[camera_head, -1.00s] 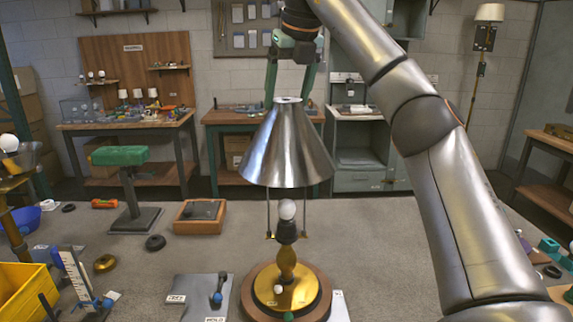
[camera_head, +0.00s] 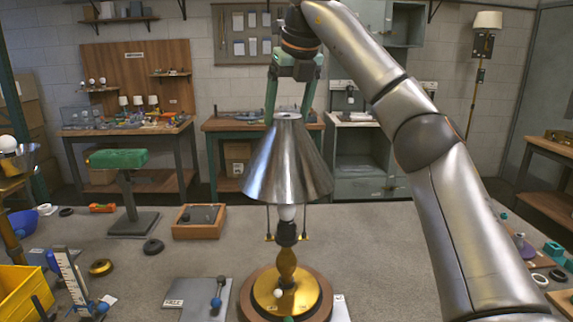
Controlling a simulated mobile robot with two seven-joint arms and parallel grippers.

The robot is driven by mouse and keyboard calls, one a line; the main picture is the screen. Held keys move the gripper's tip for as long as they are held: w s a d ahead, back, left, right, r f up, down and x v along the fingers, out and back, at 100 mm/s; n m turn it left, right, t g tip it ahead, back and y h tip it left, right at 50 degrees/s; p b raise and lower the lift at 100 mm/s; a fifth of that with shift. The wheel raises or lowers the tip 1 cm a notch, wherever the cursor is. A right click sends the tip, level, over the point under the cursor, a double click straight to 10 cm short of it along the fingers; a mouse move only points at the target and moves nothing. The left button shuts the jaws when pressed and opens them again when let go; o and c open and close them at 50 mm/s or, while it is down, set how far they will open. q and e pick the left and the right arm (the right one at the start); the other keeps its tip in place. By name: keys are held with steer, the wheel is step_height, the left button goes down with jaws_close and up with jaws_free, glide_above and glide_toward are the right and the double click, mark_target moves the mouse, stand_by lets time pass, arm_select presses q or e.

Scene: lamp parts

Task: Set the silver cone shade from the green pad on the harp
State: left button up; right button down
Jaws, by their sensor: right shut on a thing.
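The silver cone shade (camera_head: 287,165) is upright, wide end down, over the lamp (camera_head: 287,268) with its round brass and wood base. My right gripper (camera_head: 289,106) is shut on the shade near its narrow top. The two thin legs of the harp (camera_head: 306,222) show below the shade's rim, on either side of the bulb (camera_head: 287,213). The upper harp and most of the bulb are hidden inside the shade, so I cannot tell whether the shade touches the harp top. The green pad (camera_head: 117,158) on its stand at the left is empty. My left gripper is not in view.
A wooden tray (camera_head: 198,222) and a black ring (camera_head: 153,246) lie left of the lamp. A grey plate (camera_head: 190,293) with a blue-ended part is close to its base. A yellow bin (camera_head: 22,292) is at the front left. The table behind the lamp is clear.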

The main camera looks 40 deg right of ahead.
mark_target(288, 133)
steer(key=shift+f, duration=0.3)
steer(key=shift+f+b, duration=1.4)
steer(key=shift+f, duration=0.5)
steer(key=shift+f+b, duration=1)
steer(key=shift+f, duration=0.8)
steer(key=shift+f, duration=0.4)
stand_by(0.8)
jaws_free()
steer(key=shift+f, duration=0.1)
